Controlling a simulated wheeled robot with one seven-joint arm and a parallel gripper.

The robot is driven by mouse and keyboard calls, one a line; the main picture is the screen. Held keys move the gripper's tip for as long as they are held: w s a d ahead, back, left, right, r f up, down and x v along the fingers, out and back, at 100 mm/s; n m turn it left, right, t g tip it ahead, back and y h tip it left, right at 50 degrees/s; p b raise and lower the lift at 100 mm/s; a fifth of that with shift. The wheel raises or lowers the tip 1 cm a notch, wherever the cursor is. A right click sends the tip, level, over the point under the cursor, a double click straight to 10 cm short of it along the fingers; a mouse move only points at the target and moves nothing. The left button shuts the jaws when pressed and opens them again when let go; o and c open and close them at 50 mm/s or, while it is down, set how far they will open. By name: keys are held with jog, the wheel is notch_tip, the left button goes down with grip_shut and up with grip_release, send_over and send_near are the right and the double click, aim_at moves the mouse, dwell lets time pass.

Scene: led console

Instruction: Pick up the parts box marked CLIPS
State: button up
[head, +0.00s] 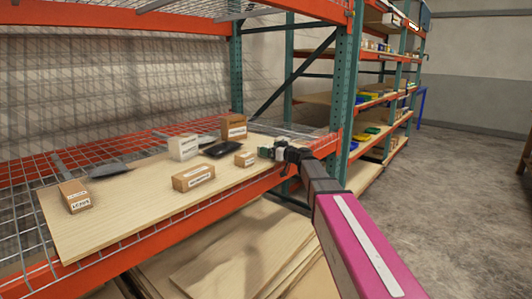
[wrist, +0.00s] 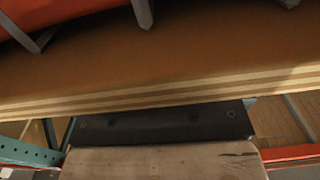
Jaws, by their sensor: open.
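Several boxes stand on a plywood board on the shelf, and their labels are too small to read for certain. In the head view, these are a brown box (head: 74,196) at the left end, a long brown box (head: 193,178) at the front, a white box (head: 183,147), a taller brown box (head: 234,126) at the back, and a small brown box (head: 245,159). I cannot tell which is marked CLIPS. My gripper (head: 272,152) is open at the board's right end, just right of the small box and apart from it. No box shows in the wrist view.
The plywood board (head: 125,212) lies on wire mesh behind an orange beam (head: 165,240). Two dark trays (head: 223,149) (head: 109,170) lie among the boxes. A green upright (head: 342,95) stands close behind my arm. The wrist view shows a layered wooden edge (wrist: 160,95) close by. Open floor (head: 450,180) lies right.

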jog(key=shift+w+a, duration=0.45)
jog(key=shift+a, duration=0.05)
jog(key=shift+c, duration=0.3)
jog(key=c, duration=1)
jog(key=shift+r, duration=0.2)
